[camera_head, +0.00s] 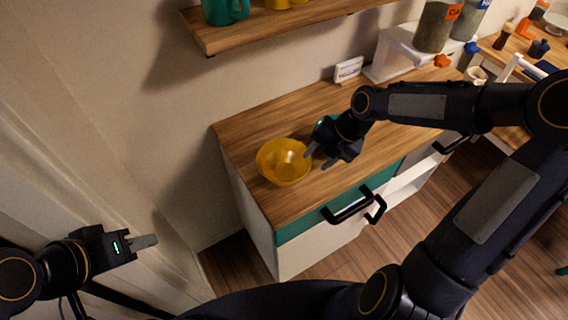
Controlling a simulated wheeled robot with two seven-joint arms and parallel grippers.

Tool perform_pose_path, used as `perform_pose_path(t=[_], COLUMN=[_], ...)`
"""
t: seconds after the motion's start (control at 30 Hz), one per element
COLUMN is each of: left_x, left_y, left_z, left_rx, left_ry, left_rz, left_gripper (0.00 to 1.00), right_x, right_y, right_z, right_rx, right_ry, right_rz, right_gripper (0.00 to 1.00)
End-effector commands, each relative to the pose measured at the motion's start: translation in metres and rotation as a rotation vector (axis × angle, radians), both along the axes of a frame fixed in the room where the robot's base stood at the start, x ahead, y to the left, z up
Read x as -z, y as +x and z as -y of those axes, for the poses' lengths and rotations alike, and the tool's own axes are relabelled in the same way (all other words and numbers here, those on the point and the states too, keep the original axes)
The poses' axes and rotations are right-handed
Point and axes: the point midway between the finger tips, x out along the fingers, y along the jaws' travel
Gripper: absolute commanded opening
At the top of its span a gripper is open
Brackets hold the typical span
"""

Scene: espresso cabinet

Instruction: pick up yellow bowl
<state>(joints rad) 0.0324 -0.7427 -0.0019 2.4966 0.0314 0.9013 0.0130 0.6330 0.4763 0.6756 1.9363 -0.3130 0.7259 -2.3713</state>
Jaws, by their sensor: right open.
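A yellow bowl (284,163) stands upright on the left end of the wooden cabinet top (262,124). My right gripper (315,162) is open at the right side of the bowl. One fingertip overlaps the bowl's right rim in the picture, and the other is over the wood to the right. I cannot tell whether the near finger touches the rim. My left gripper (150,241) is at the lower left, away from the cabinet. Its fingers show edge-on as one grey strip, so its opening is unclear.
A wooden shelf (283,22) with a green mug (222,10) is above. A small white sign (348,69) and glass jars (437,25) on a white stand (405,50) are at the back right. Black handles (346,208) stick out in front.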

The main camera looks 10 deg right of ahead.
Motion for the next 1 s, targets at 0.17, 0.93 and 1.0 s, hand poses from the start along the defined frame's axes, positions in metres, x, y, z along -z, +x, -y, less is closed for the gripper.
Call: perform_pose_path(t=[0.17,0.93,1.0], left_x=[-0.003,-0.008,-0.008], left_y=[0.0,0.0,0.0], left_z=[0.0,0.0,0.0], left_rx=[0.0,0.0,0.0], left_ry=[0.0,0.0,0.0], left_rz=[0.0,0.0,0.0], left_gripper=[0.36,0.36,0.36], right_x=[0.018,0.057,0.057], right_y=[0.0,0.004,0.004], right_z=[-0.011,-0.03,-0.03], right_rx=[-0.003,0.003,0.003], right_ry=[0.0,-0.001,-0.001], right_rz=[-0.004,-0.003,-0.003], right_gripper=[0.41,0.16,0.07])
